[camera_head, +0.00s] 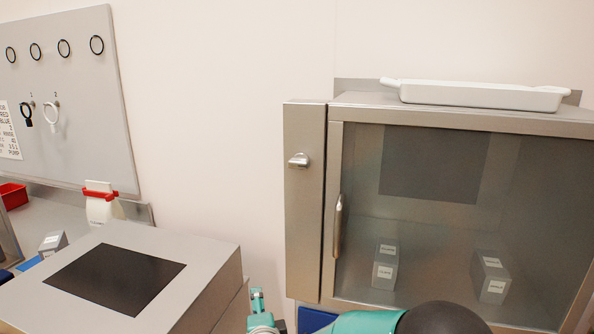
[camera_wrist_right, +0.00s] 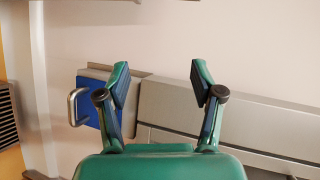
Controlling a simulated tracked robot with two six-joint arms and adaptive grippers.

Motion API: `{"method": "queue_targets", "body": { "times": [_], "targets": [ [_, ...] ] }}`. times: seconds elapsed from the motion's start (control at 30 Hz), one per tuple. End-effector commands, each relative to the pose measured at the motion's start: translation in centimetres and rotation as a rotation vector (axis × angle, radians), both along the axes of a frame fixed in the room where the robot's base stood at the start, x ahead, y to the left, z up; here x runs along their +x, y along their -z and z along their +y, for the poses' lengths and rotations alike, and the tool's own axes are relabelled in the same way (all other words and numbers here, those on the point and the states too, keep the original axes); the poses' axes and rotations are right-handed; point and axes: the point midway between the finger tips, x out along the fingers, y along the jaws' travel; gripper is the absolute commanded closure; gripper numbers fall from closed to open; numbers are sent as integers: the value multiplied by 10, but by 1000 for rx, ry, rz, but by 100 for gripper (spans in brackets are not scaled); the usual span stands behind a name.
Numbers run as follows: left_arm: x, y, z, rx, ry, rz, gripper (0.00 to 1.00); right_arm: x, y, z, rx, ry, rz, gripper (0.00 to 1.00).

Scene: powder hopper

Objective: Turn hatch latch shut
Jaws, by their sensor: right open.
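A small metal turn latch (camera_head: 298,160) sits on the steel post (camera_head: 305,215) at the left of a glass-fronted cabinet. The cabinet's glass door (camera_head: 430,215) looks closed against its frame, with an upright handle (camera_head: 338,226) on its left side. My right gripper (camera_wrist_right: 160,78) is open and empty in the right wrist view, with its two green fingers apart. Beyond its left finger is a blue panel (camera_wrist_right: 87,98) with a metal handle (camera_wrist_right: 74,106). Teal parts of my own arm show at the bottom of the head view. My left gripper is not recognisable there.
A white tray (camera_head: 480,95) lies on the cabinet top. Labelled grey blocks (camera_head: 384,270) stand inside. A grey box with a dark top panel (camera_head: 115,278) stands at lower left. A pegboard (camera_head: 75,120) hangs behind it. The wall between pegboard and cabinet is bare.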

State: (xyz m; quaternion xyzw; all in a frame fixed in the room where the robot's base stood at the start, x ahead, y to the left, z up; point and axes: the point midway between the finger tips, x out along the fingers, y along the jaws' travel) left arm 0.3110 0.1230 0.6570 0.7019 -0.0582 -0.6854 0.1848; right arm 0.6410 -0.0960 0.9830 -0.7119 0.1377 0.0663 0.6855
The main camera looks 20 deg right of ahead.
Motion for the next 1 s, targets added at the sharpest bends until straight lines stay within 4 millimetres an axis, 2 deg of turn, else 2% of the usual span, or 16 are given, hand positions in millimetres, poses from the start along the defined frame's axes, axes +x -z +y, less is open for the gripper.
{"method": "queue_targets", "body": {
  "times": [0.03,0.07,0.1,0.2,0.3,0.43,0.57,0.77,1.0],
  "targets": [
    [0,5,0,0,0,0,100,5,-66,11,175,97,-158,33],
    [0,6,0,0,0,0,100,4,-100,13,286,156,-238,33],
    [0,8,0,0,0,0,100,-3,-143,14,440,227,-340,33],
    [0,12,0,0,0,0,100,-34,-230,13,823,375,-548,33],
    [0,15,0,0,0,0,100,-71,-284,7,1150,487,-681,33],
    [0,16,0,0,0,0,100,-102,-313,0,1397,576,-756,33],
    [0,14,0,0,0,0,100,-106,-321,-6,1468,608,-776,33],
    [0,3,0,0,0,0,100,-83,-322,-21,1463,610,-776,33],
    [0,-15,0,0,0,0,100,-40,-322,-50,1459,609,-777,33]
  ]
}}
